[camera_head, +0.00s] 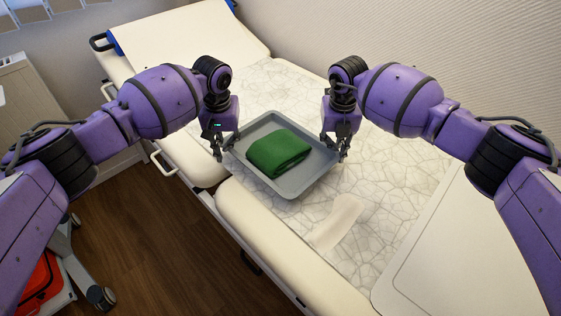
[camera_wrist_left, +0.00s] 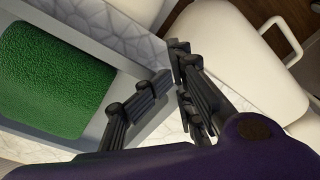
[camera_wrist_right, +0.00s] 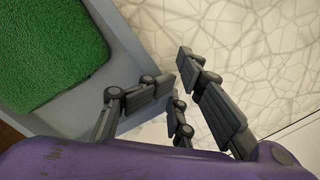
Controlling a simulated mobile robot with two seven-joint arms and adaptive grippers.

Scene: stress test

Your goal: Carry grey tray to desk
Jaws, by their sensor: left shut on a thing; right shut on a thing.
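The grey tray (camera_head: 292,190) is at the middle of the head view, over the patterned sheet of the bed. A folded green cloth (camera_head: 279,152) lies in it. My left gripper (camera_head: 224,150) is shut on the tray's left rim, and my right gripper (camera_head: 340,150) is shut on its right rim. In the left wrist view the fingers (camera_wrist_left: 165,88) straddle the tray wall (camera_wrist_left: 100,62), with the green cloth beside it. In the right wrist view the fingers (camera_wrist_right: 172,78) straddle the opposite wall (camera_wrist_right: 122,50). I cannot tell whether the tray touches the bed. No desk is clearly identifiable.
The cream bed (camera_head: 270,225) with side rails fills the middle. A pale strip (camera_head: 338,222) lies on its sheet. A pale flat panel (camera_head: 460,255) is at lower right. A wooden cabinet (camera_head: 28,110) stands at left, a red container (camera_head: 42,282) at lower left. Wooden floor (camera_head: 150,240) shows between.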

